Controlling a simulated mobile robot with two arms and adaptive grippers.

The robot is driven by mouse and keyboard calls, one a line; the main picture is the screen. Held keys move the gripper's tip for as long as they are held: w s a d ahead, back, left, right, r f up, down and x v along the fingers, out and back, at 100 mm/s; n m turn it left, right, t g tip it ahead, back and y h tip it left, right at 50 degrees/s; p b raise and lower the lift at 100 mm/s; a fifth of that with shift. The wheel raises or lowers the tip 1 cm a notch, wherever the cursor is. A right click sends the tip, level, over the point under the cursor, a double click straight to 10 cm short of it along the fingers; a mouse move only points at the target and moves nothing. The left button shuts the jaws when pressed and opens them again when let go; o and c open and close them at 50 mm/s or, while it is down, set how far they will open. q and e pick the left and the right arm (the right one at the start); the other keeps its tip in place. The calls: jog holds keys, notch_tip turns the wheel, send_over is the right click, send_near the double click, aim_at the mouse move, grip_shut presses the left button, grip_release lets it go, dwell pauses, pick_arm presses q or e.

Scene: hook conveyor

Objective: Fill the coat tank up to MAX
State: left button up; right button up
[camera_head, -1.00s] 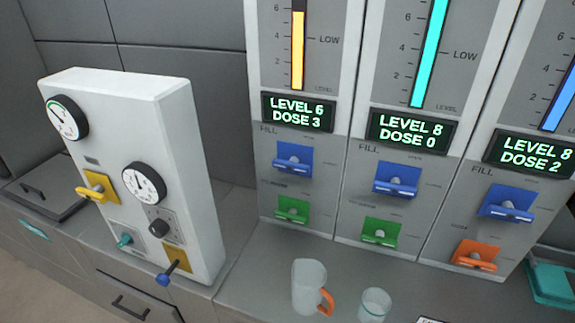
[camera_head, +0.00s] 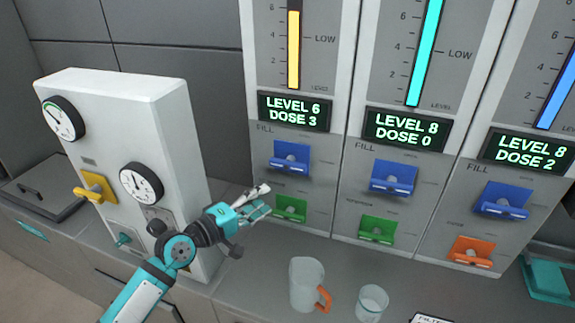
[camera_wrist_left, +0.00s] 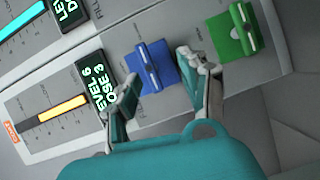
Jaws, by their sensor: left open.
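The leftmost tank panel has a yellow level bar (camera_head: 293,50) and a display (camera_head: 294,109) reading LEVEL 6, DOSE 3. Below it are a blue FILL lever (camera_head: 289,158) and a green lever (camera_head: 289,208). In the left wrist view, the blue lever (camera_wrist_left: 152,66) appears beyond and between the open fingers, with the green lever (camera_wrist_left: 233,33) to the right. My right gripper is out of view.
Two more panels show LEVEL 8, DOSE 0 (camera_head: 405,128) and LEVEL 8, DOSE 2 (camera_head: 532,150). A white gauge box (camera_head: 110,90) stands left, behind my left arm. A mug with an orange handle (camera_head: 307,280) and a clear glass (camera_head: 372,302) stand on the counter below.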

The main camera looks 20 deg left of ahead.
aim_at(285, 167)
pick_arm(q)
jog(key=shift+n+t, duration=0.6)
jog(key=shift+n, duration=0.3)
jog(key=w+d, duration=0.1)
jog(key=w, duration=0.2)
jog(key=w+r+p, duration=0.1)
jog(key=w, duration=0.3)
jog(key=w+d+r, duration=0.1)
jog(key=w, duration=0.2)
jog(key=shift+w+d+r+p, duration=0.2)
jog(key=shift+w+d+p, duration=0.1)
jog(key=shift+w+p, duration=0.1)
jog(key=shift+x, duration=0.85)
grip_shut()
